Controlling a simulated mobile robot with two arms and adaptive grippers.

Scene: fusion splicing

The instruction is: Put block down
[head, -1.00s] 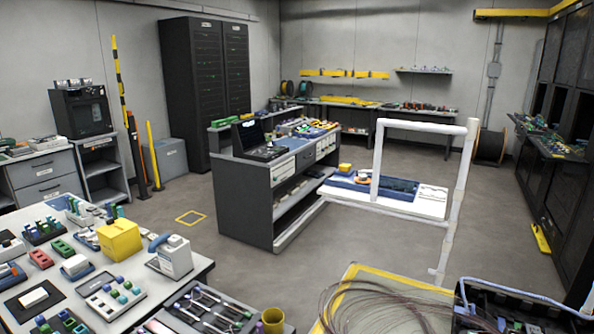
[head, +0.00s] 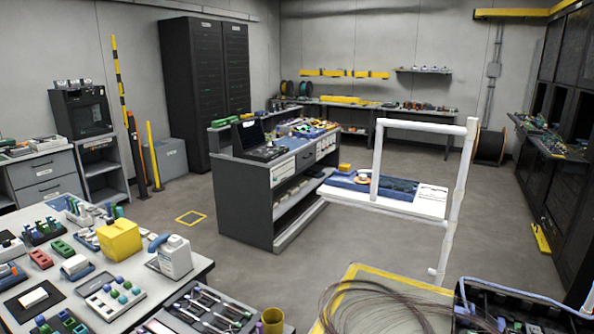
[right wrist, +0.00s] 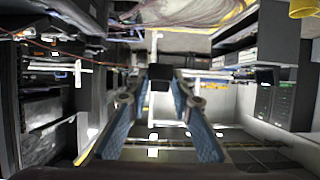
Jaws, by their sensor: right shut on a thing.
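My right gripper (right wrist: 161,72) shows in the right wrist view with its two blue-padded fingers reaching up the middle of the picture. It is shut on a small dark block (right wrist: 160,84) held between the fingertips. The block's far side is hidden, and I cannot tell whether it touches anything beyond. Neither gripper shows in the head view, and my left gripper is in no view.
A workbench with trays and a yellow box (head: 120,240) stands at the lower left. A dark-grey cabinet bench (head: 243,200) stands mid-room. A white pipe frame (head: 457,195) rises at right, near loose fibres (head: 385,308). Open floor (head: 330,240) lies between.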

